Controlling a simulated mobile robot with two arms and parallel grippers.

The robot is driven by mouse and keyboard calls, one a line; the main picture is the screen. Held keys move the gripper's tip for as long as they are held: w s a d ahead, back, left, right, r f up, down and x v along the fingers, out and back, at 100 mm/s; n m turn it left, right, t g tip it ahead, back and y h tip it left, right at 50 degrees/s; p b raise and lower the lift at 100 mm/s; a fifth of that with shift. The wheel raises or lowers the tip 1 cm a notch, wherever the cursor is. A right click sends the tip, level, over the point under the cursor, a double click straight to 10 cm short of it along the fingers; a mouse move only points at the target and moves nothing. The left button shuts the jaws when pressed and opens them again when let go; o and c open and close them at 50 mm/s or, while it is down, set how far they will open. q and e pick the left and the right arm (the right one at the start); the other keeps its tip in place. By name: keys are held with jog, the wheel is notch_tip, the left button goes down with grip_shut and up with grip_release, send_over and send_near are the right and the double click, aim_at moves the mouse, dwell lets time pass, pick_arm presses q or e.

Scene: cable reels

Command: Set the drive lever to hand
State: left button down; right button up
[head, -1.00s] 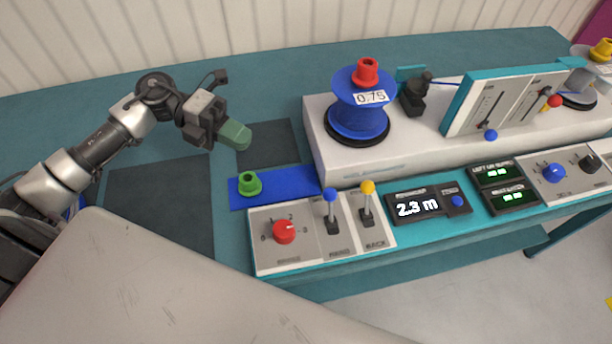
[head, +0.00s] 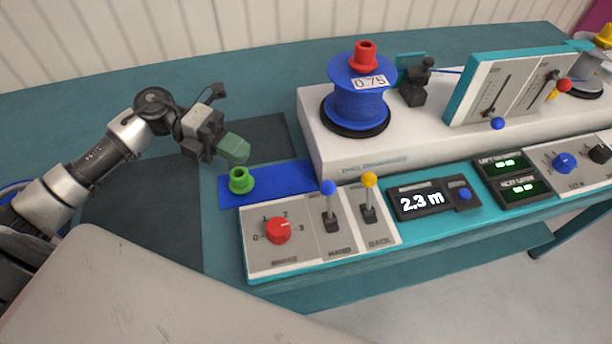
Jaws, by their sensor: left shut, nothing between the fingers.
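The lever with a blue knob (head: 329,189) stands on the front control panel, above a label that seems to read HAND. Its knob is at the upper end, away from that label. A lever with a yellow knob (head: 369,181) stands to its right, above a label that seems to read BACK. My left gripper (head: 236,152) has green fingers, shut and empty. It is over the bench, up and left of the blue-knobbed lever and apart from it. My right gripper is not in view.
A green flanged piece (head: 240,181) stands on a blue mat (head: 288,186) between my left gripper and the panel. A red rotary knob (head: 278,230) is left of the levers. A blue reel (head: 357,105) and a display reading 2.3 m (head: 421,201) are nearby.

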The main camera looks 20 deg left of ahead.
pick_arm(q)
jog(key=p, duration=0.3)
send_near(329, 203)
jog(key=d, duration=0.2)
jog(key=w+d, duration=0.1)
jog(key=d, duration=0.2)
jog(key=shift+w+r, duration=0.15)
jog(key=shift+w, duration=0.05)
